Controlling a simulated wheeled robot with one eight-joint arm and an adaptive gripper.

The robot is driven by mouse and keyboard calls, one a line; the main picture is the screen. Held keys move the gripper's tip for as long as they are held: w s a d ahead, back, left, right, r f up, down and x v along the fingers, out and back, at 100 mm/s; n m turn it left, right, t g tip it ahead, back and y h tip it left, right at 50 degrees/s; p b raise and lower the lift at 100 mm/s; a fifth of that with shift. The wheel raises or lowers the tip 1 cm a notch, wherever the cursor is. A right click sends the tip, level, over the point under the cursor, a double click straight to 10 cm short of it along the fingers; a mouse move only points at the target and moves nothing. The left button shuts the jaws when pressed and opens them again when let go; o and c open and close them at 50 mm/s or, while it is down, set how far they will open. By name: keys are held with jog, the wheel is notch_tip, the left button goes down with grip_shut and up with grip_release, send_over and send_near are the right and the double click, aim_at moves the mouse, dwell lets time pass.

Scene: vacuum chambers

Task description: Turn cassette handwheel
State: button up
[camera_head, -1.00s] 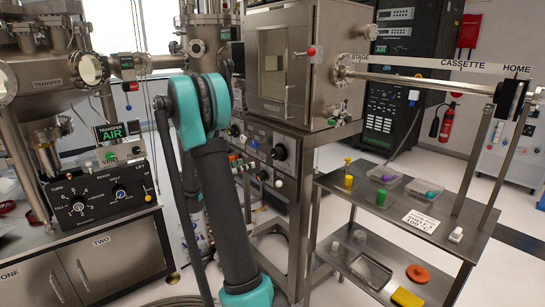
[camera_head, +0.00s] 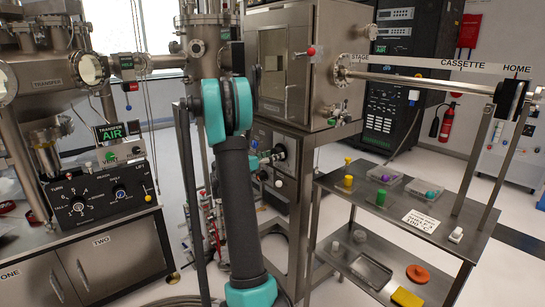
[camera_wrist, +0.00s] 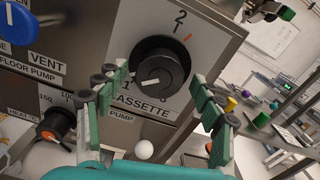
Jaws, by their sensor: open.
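The cassette handwheel is a round black knob (camera_wrist: 160,78) on a grey panel plate marked CASSETTE, with numbers 1, 2 and 3 around it. Its white pointer line lies to the lower left, towards the 1. A small red mark sits beside the 2. The knob also shows in the head view (camera_head: 279,152). My gripper (camera_wrist: 152,90) is open, with one green-padded finger to the left and one to the right of the knob in the picture. The fingers appear short of the knob, and nothing is between them. In the head view my arm mostly hides the gripper.
A metal cart (camera_head: 440,215) stands to the right.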

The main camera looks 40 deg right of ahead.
jog(key=shift+c, duration=0.6)
jog(key=c, duration=1)
jog(key=shift+c, duration=0.2)
jog(key=shift+m, duration=14.8)
